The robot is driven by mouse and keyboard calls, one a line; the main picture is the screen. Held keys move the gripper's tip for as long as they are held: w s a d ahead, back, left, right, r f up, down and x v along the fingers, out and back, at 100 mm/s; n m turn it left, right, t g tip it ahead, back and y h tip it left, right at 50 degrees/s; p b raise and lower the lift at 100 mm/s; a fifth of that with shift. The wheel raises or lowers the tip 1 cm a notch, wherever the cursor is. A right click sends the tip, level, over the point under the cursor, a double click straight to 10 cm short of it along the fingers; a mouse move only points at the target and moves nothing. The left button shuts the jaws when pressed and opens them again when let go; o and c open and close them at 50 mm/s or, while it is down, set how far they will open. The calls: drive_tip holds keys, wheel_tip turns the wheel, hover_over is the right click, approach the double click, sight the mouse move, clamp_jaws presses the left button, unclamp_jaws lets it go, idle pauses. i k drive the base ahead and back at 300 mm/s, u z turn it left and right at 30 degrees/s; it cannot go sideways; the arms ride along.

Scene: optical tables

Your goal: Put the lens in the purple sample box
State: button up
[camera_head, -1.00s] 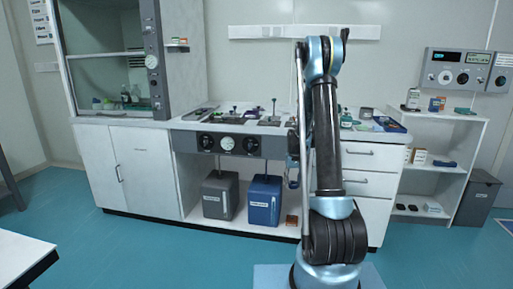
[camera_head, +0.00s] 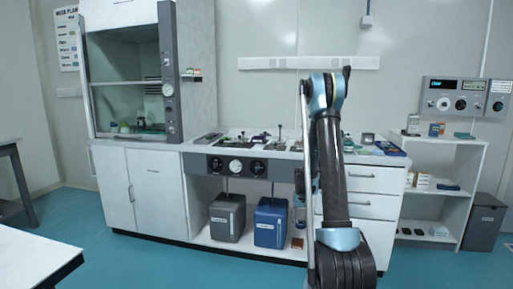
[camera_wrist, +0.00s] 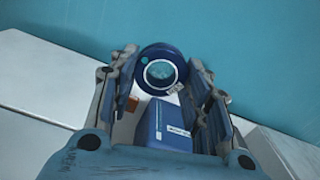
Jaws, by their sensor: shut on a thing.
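The lens (camera_wrist: 162,73), a round clear glass in a dark blue ring, is between the fingertips of my gripper (camera_wrist: 163,82) in the wrist view. The fingers are shut on its ring from both sides, and it is held in the air. In the head view my arm hides most of the gripper, which shows only as a small part left of the arm, in front of the bench. A small purple thing (camera_head: 259,138) on the bench top may be the purple sample box; it is too small to tell whether it is open.
The bench has a dark control panel (camera_head: 237,166) at its front edge. A grey container (camera_head: 227,217) and a blue container (camera_head: 270,222) stand on its lower shelf. A fume hood (camera_head: 128,75) is at left, a shelf unit (camera_head: 440,190) at right. The floor in front is free.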

sight(258, 140)
drive_tip(key=u, duration=0.05)
drive_tip(key=k, duration=0.25)
drive_tip(key=u, duration=0.65)
drive_tip(key=i, duration=0.8)
drive_tip(key=z, duration=0.5)
